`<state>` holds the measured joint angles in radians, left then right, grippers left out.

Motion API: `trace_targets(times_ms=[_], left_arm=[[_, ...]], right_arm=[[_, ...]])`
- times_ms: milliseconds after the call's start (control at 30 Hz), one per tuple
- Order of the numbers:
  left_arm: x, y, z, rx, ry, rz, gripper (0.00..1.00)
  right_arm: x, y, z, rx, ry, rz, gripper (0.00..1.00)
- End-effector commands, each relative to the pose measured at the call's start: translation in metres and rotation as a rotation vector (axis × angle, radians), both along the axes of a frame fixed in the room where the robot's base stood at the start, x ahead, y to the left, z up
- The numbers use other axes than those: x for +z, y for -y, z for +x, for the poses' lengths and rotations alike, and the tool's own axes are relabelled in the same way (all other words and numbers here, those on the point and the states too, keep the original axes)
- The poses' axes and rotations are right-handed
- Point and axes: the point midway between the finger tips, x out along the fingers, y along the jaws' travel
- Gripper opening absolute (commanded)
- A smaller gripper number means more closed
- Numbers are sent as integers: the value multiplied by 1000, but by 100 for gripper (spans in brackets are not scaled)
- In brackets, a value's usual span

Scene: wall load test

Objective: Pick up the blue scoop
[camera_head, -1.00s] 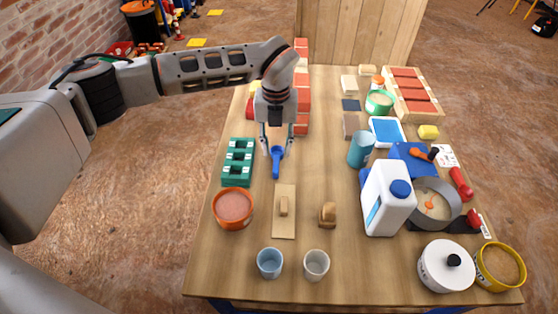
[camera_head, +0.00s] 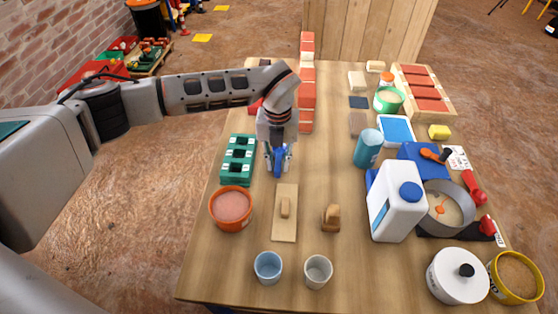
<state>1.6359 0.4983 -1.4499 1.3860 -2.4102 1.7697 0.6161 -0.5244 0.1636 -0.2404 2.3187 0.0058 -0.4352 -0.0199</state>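The blue scoop (camera_head: 278,172) lies on the wooden table, right of the green block with dark slots. My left gripper (camera_head: 278,161) is right over it, pointing down. Its two fingers stand on either side of the scoop, spread apart, and look open. The gripper hides the scoop's far part. Whether the fingers touch the scoop is too small to tell. My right gripper is not in view.
The green slotted block (camera_head: 237,160) is close on the left. An orange bowl (camera_head: 231,207) and a wooden float (camera_head: 285,212) lie nearer. A brick column (camera_head: 306,90) stands behind. A blue cylinder (camera_head: 367,148) and white jug (camera_head: 396,207) are to the right.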

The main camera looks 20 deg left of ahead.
Motion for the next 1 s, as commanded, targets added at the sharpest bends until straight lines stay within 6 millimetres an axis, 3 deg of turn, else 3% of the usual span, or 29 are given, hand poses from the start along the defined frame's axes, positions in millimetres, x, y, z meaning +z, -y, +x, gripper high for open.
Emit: trace_targets(times_ms=[367, 533, 667, 1000], left_arm=[[-1, 0, -1, 0, -2, 0, 0], [12, 0, 0, 0, 2, 0, 0], [38, 0, 2, 0, 10, 1, 0], [133, 0, 2, -1, 14, 0, 0]], right_arm=[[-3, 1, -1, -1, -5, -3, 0], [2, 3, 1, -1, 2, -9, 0], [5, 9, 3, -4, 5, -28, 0], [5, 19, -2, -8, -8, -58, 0]])
